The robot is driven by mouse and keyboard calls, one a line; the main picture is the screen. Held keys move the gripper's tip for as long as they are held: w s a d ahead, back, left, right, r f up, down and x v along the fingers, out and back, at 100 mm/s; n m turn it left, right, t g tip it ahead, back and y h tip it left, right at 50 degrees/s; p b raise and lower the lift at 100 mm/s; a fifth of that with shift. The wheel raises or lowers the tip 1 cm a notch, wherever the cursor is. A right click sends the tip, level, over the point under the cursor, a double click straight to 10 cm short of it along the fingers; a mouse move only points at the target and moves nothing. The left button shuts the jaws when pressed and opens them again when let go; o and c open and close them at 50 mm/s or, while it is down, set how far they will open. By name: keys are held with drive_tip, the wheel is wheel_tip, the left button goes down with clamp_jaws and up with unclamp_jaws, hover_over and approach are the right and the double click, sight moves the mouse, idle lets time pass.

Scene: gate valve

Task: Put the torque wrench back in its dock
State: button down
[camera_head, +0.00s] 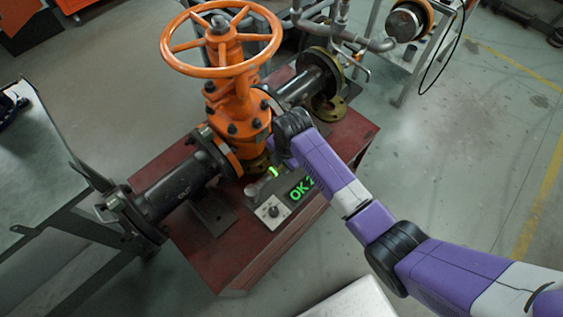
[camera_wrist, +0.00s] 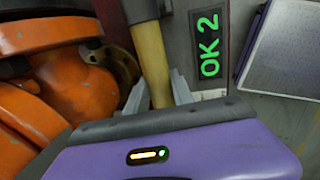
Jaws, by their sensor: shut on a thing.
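My gripper (camera_wrist: 156,86) shows in the wrist view with its two grey fingers either side of a tan, rod-like handle (camera_wrist: 151,58), shut on it. This handle appears to be the torque wrench's; its upper end runs into a dark part at the top edge, and its head cannot be made out. In the head view my arm's wrist hides the gripper and the wrench. A grey box (camera_head: 272,211) with a knob and a green "OK 2" display (camera_wrist: 208,47) stands beside the valve. I cannot tell which part is the dock.
The orange gate valve (camera_head: 232,100) with its handwheel (camera_head: 221,68) and dark pipe (camera_head: 181,174) stands close left of my gripper on a red base (camera_head: 236,262). A grey table (camera_head: 31,176) is at left. Open floor (camera_head: 480,150) lies to the right.

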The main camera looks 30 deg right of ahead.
drive_tip(key=shift+f+b, duration=0.95)
drive_tip(key=shift+f, duration=0.7)
drive_tip(key=c, duration=1)
unclamp_jaws()
drive_tip(key=shift+s+f, duration=0.1)
drive_tip(key=shift+s+d+r, duration=0.1)
drive_tip(key=shift+s+r, duration=0.05)
drive_tip(key=shift+r, duration=1.15)
drive_tip(key=shift+s+a+r, duration=0.1)
drive_tip(key=shift+s+r, duration=0.1)
drive_tip(key=shift+r, duration=1.15)
drive_tip(key=shift+s+d+r, duration=0.1)
drive_tip(key=shift+s+r, duration=0.05)
drive_tip(key=shift+r, duration=1.15)
